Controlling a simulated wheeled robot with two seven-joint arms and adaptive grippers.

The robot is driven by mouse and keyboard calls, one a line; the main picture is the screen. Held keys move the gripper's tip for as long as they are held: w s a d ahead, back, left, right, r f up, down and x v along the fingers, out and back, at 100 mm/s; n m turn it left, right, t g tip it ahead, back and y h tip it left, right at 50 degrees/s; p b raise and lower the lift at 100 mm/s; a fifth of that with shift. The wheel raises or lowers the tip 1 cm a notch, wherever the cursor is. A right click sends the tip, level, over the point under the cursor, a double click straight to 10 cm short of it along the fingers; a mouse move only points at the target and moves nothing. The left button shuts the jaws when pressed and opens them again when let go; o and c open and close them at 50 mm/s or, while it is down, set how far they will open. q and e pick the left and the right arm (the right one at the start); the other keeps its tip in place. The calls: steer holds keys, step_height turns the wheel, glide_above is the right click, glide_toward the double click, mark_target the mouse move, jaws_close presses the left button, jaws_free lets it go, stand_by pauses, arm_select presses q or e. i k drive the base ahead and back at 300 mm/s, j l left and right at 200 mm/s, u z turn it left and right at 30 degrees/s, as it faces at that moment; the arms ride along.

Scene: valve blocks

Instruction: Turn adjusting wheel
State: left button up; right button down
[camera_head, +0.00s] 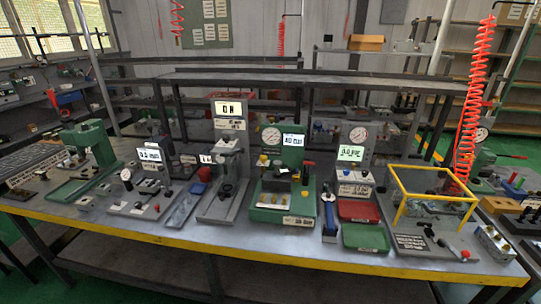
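I cannot tell for sure which part is the adjusting wheel. A green valve block (273,214) with a round gauge (271,136) and a white display (293,140) stands mid-bench; small dark and yellow knobs sit on it. Left of it is a grey station (222,205) with an "ON" sign (228,108) on top and a dark round part (227,190) low in front. Right of it, a grey panel (354,173) carries a gauge (358,135) and a green-lit display (351,153). Neither of my grippers shows in the head view.
The bench (190,240) has a yellow front edge. A green press (88,145) stands at the left. A red tray (357,210) and a green tray (365,237) lie right of centre. A yellow frame (434,204) and a small grey block (495,242) stand at the right. Red coiled hoses hang behind.

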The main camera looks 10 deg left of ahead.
mark_target(277, 165)
steer(key=i+l+u, duration=0.55)
steer(key=l, duration=0.3)
steer(key=i+j, duration=0.05)
